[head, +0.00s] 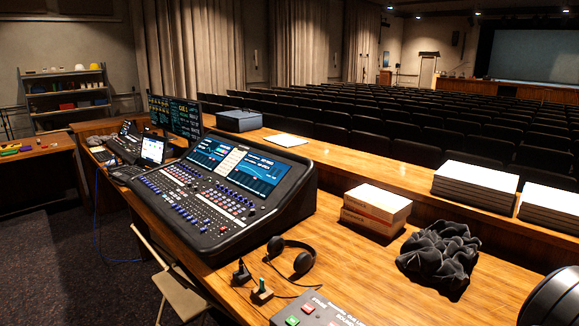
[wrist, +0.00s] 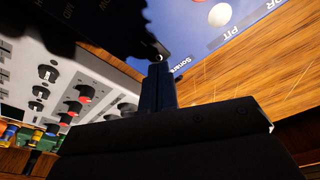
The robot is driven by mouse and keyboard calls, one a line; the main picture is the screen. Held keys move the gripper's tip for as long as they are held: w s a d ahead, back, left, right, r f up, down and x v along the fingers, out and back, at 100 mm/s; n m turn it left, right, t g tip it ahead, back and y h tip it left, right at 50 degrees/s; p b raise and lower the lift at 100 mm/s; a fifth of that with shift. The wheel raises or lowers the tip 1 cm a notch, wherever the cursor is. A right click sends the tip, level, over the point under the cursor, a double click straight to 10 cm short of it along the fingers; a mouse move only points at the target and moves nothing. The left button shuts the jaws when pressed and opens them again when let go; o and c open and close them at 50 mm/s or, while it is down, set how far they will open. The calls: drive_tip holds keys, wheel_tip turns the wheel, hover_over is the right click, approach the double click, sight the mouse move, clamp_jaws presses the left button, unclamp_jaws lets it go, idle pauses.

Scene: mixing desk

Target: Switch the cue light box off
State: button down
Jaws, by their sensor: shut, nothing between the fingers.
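The cue light box (head: 318,312) is a grey box at the bottom edge of the head view, cut off by the frame. A green button (head: 292,320) and a red button (head: 307,308) show on its top beside lettering. In the wrist view, a blue-looking panel (wrist: 205,62) with lettering, including "PIT", and a white round knob or lamp (wrist: 220,14) appears to be the same box. My gripper (wrist: 157,68) is shut and empty, its fingertips over or near this panel's edge. Whether they touch it cannot be told. No switch position can be read.
A grey panel with knobs (wrist: 60,85) lies left in the wrist view. Headphones (head: 290,255), small belt-pack-like items (head: 262,290), a crumpled dark cloth (head: 438,255) and white-topped boxes (head: 376,208) lie on the wooden desk. The mixing console (head: 210,195) stands further left. Bare wood (head: 350,265) shows between headphones and cloth.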

drive_tip(key=shift+f, duration=0.9)
idle(0.5)
drive_tip(key=shift+r, duration=3.55)
wheel_tip(320, 180, down, 7)
drive_tip(key=shift+r, duration=0.15)
